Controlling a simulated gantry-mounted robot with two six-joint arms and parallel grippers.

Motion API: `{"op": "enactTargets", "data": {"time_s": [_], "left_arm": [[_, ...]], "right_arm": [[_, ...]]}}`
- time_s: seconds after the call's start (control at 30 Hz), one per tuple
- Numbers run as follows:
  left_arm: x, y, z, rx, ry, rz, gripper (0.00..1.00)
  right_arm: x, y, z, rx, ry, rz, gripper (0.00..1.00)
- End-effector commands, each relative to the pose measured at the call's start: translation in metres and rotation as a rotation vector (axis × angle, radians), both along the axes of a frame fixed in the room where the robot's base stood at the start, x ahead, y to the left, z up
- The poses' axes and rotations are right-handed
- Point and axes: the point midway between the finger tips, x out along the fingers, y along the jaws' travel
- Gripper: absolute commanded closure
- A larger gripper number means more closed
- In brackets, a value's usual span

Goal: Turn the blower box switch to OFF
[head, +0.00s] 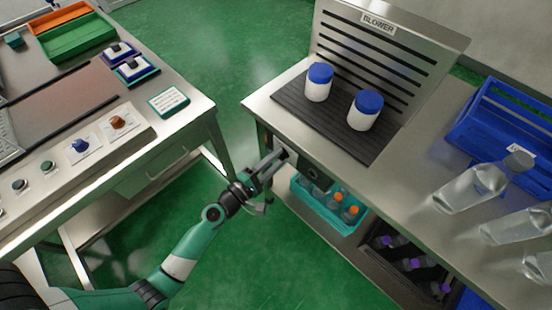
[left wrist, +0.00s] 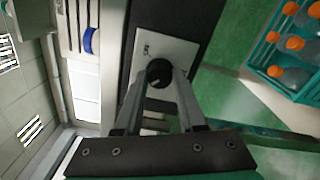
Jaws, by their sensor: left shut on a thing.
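The blower box (head: 318,178) is a dark box under the front edge of the blower bench, partly hidden by my left gripper. In the left wrist view its dark face (left wrist: 190,15) carries a white label plate (left wrist: 178,50) with small lettering too small to read. The switch (left wrist: 158,72) is a round black knob at the lower part of that plate. My left gripper (head: 283,157) reaches the box from the left. In the left wrist view its fingers (left wrist: 160,80) are shut on the knob, one on each side. The knob's pointer direction cannot be told. My right gripper is not in view.
The blower bench (head: 262,100) holds two blue-capped white jars (head: 363,110), clear bottles (head: 470,188) and a blue crate (head: 505,130). A teal crate (head: 325,215) with orange-capped bottles sits below, close to the box. Another workbench (head: 195,115) stands left, with green floor between.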

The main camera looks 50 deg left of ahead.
Motion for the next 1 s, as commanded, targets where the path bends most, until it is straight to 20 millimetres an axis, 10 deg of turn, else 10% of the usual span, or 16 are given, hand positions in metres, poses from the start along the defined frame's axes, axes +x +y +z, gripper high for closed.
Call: {"op": "enactTargets", "data": {"time_s": [0.43,0.47,0.6,1.0], "left_arm": [[0.0001,0.0001,0.0005,-0.015,-0.002,0.0,1.0],[0.0001,0.0001,0.0005,-0.015,-0.002,0.0,0.59],[0.0001,0.0,0.0003,-0.014,-0.002,0.0,0.34],[-0.0075,-0.0002,-0.0012,-0.013,0.0,0.001,0.31]], "right_arm": [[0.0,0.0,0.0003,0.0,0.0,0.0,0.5],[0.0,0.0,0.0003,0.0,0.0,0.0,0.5],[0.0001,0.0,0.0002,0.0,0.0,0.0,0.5],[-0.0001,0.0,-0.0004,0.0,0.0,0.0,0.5]]}}
